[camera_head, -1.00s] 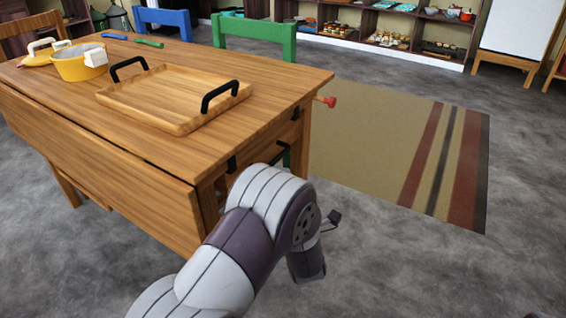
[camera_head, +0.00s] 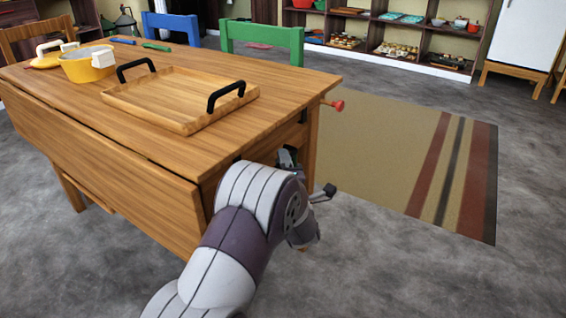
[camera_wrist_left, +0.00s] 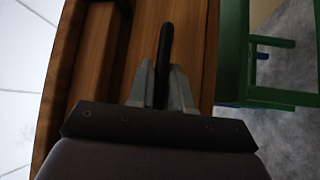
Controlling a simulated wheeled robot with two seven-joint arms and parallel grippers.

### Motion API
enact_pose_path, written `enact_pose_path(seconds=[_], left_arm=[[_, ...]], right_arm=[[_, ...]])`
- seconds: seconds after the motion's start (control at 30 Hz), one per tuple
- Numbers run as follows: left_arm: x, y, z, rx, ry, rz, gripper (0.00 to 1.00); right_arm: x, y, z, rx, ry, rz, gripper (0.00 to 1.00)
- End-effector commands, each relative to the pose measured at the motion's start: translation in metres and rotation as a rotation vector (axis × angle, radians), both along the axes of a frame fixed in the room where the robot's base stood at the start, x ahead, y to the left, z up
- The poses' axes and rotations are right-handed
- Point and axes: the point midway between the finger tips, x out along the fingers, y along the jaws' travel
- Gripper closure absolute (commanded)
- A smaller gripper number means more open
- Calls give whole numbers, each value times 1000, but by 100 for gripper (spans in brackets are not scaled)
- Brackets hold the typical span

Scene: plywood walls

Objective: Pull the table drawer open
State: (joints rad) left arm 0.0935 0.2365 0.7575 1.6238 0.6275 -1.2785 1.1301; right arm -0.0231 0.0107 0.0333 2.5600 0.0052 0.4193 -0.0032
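The wooden table (camera_head: 110,150) stands at the left of the head view, its drawer end facing my left arm. The drawer front (camera_wrist_left: 195,50) shows in the left wrist view as a wood panel with a black bar handle (camera_wrist_left: 165,45). My left gripper (camera_wrist_left: 162,85) has one grey finger on each side of this handle, close against it, and appears shut on it. In the head view my left wrist hides most of the drawer front and the fingers. I see no clear gap at the drawer. My right gripper is in neither view.
On the tabletop are a wooden tray (camera_head: 165,118) with black handles and a yellow pot (camera_head: 85,68). A red knob (camera_head: 337,105) sticks out from the table's side. A green chair (camera_head: 262,36) stands behind. Floor and a striped rug (camera_head: 390,140) to the right are clear.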

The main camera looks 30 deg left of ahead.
Motion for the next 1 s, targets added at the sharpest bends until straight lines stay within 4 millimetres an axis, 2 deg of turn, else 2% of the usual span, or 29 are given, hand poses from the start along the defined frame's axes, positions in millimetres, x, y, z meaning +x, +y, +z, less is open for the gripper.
enact_pose_path(seconds=[0.17, 0.37, 1.0], left_arm=[[0, -6, 0, 0, 0, -1, 100], [-2, -34, -1, -1, 1, -4, 100], [-16, -206, -2, -1, 1, -4, 100]], right_arm=[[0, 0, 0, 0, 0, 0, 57], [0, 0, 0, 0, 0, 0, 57], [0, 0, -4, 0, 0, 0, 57]])
